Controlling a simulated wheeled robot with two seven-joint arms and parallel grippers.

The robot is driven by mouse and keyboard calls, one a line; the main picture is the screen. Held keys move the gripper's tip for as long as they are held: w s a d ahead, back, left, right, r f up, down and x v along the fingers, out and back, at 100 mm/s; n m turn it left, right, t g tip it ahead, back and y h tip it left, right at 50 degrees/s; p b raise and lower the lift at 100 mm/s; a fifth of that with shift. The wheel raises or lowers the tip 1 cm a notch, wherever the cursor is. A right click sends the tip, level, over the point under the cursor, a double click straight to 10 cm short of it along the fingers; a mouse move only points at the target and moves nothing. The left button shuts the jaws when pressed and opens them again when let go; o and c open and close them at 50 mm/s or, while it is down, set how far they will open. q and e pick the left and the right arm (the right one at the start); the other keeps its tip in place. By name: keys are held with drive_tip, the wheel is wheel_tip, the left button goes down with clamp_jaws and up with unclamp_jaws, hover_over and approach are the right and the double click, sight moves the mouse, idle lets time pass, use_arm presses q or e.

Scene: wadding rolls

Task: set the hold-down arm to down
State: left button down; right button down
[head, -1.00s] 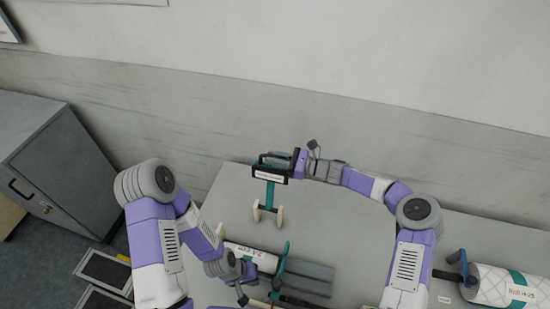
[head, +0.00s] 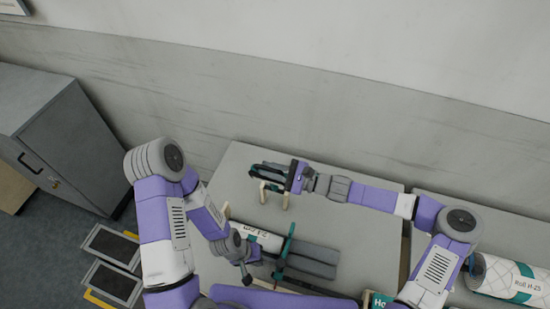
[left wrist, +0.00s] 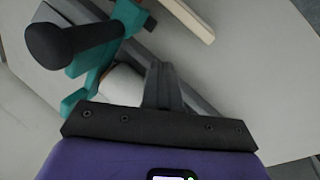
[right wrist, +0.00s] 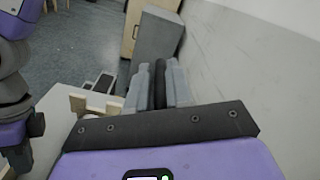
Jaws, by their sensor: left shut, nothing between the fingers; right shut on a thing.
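What I take to be the hold-down arm (head: 258,170), teal with a dark bar, is at the back of the table, low beside two cream brackets (head: 264,190). Its tilt is hard to tell behind my gripper. My right gripper (head: 288,177) is shut on its dark bar (right wrist: 160,78); a cream bracket (right wrist: 95,103) is left of the fingers in the right wrist view. My left gripper (head: 246,279) is shut and empty beside a white roll (head: 264,238). The left wrist view shows its closed fingers (left wrist: 162,80) near a teal part with a black knob (left wrist: 65,45).
The roll lies near a grey block (head: 315,259) and an upright teal lever (head: 286,250). A larger labelled roll (head: 508,278) lies at the right. A grey cabinet (head: 75,150) stands left of the table (head: 340,220). The table's right rear is clear.

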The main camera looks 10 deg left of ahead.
drive_tip(key=shift+s+a+f, duration=0.1)
drive_tip(key=shift+s+f, duration=0.05)
drive_tip(key=shift+s, duration=0.4)
drive_tip(key=shift+s+a+f, duration=0.1)
drive_tip(key=shift+s+f, duration=0.05)
drive_tip(key=shift+s, duration=0.4)
drive_tip(key=c, duration=1.1)
unclamp_jaws()
drive_tip(key=shift+d, duration=0.1)
